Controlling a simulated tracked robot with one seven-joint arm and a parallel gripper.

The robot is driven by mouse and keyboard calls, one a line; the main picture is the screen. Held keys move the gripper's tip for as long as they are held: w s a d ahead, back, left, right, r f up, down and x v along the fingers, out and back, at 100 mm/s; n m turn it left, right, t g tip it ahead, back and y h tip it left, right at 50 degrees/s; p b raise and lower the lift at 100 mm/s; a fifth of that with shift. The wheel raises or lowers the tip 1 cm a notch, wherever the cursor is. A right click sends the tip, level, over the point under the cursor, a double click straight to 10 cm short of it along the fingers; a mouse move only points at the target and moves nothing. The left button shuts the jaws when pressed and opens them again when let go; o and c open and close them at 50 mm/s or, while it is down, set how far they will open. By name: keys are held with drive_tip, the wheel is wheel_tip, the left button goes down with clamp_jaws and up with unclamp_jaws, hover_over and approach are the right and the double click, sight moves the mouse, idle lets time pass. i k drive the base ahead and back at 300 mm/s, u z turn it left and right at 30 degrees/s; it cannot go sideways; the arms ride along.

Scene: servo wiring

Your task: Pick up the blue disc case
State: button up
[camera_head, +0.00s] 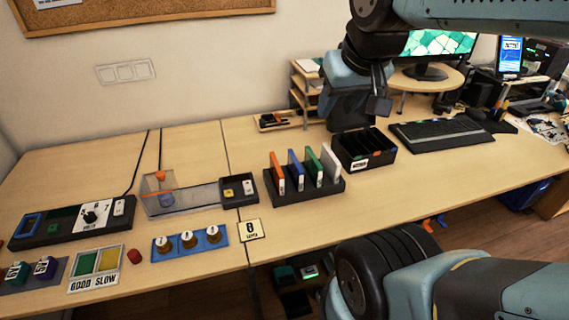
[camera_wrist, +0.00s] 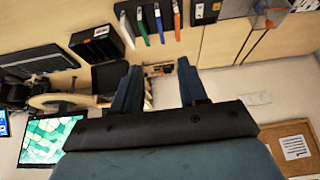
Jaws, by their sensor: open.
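The blue disc case (camera_head: 296,169) stands upright in a dark slotted rack (camera_head: 310,195), between an orange case (camera_head: 276,172) and a green case (camera_head: 313,166). A white case (camera_head: 331,163) stands at the rack's right end. In the wrist view the blue disc case (camera_wrist: 159,23) shows near the top edge, beyond my fingertips. My gripper (camera_wrist: 160,76) is open and empty, its two dark blue fingers apart. In the head view my gripper (camera_head: 376,100) hangs above the back of the desk, right of the rack and apart from the cases.
A black divided box (camera_head: 364,152) stands close right of the rack, with a keyboard (camera_head: 440,134) beyond it. A clear bin with an orange part (camera_head: 165,195) is to the left. A shelf unit (camera_head: 304,88) stands by the wall. Bare desk lies behind the rack.

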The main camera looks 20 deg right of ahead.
sight(295, 171)
drive_tip(key=k, duration=1)
drive_tip(key=u, duration=0.2)
drive_tip(key=i, duration=0.1)
drive_tip(key=z, duration=0.75)
